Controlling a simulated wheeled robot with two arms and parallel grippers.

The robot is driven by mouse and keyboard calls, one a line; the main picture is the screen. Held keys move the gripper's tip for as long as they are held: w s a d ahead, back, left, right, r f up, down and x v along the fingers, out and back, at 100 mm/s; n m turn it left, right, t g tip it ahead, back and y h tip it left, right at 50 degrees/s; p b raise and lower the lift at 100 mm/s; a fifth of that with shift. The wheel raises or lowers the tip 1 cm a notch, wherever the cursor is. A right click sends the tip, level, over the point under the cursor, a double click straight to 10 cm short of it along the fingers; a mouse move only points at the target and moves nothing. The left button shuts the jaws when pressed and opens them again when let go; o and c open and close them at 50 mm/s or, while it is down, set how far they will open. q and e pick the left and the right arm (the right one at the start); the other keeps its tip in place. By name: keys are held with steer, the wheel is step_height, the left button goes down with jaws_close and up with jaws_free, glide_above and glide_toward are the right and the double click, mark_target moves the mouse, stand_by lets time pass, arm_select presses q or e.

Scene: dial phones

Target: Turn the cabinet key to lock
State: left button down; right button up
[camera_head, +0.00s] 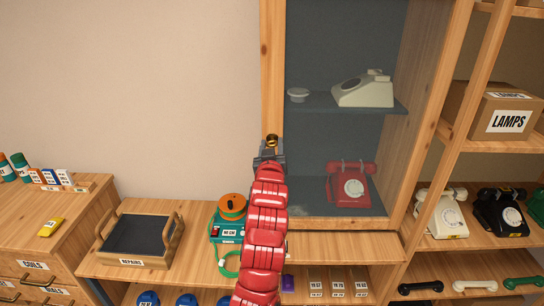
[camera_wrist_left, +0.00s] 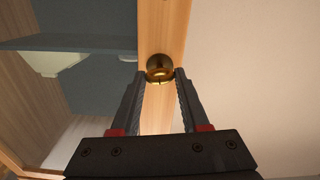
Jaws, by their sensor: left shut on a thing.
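The cabinet (camera_head: 270,60) has a light wooden frame around a glazed front, and its front looks closed. The cabinet key (camera_head: 272,139), a small round brass piece, sits on the left upright of the frame. It also shows in the left wrist view (camera_wrist_left: 159,66), on the wooden strip. My left gripper (camera_head: 270,150) reaches up to the frame, and its fingertips (camera_wrist_left: 160,76) are shut on the brass key, one on each side. The lock behind the key is hidden, and the key's turn angle is hard to tell. My right gripper is not in view.
Behind the glass are a cream phone (camera_head: 363,92) and a red phone (camera_head: 350,188). A repairs tray (camera_head: 130,262) and a teal case (camera_head: 225,228) with an orange reel stand on the bench at left. Open shelves at right hold phones and a lamps box (camera_head: 506,118).

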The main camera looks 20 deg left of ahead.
arm_select(q)
steer(key=n+b, duration=0.2)
steer(key=b, duration=0.1)
steer(key=n+b, duration=0.2)
steer(key=b, duration=0.2)
steer(key=n+b, duration=0.2)
steer(key=b, duration=0.1)
steer(key=shift+f+b, duration=0.3)
steer(key=shift+f, duration=0.1)
steer(key=shift+a+n+b, duration=0.15)
steer(key=shift+n+b, duration=0.55)
steer(key=shift+n, duration=0.4)
steer(key=shift+r+n+b, duration=0.15)
steer(key=shift+n+b, duration=0.25)
steer(key=shift+n, duration=1.4)
steer(key=n, duration=0.4)
steer(key=shift+n, duration=0.3)
steer(key=shift+c, duration=2)
jaws_free()
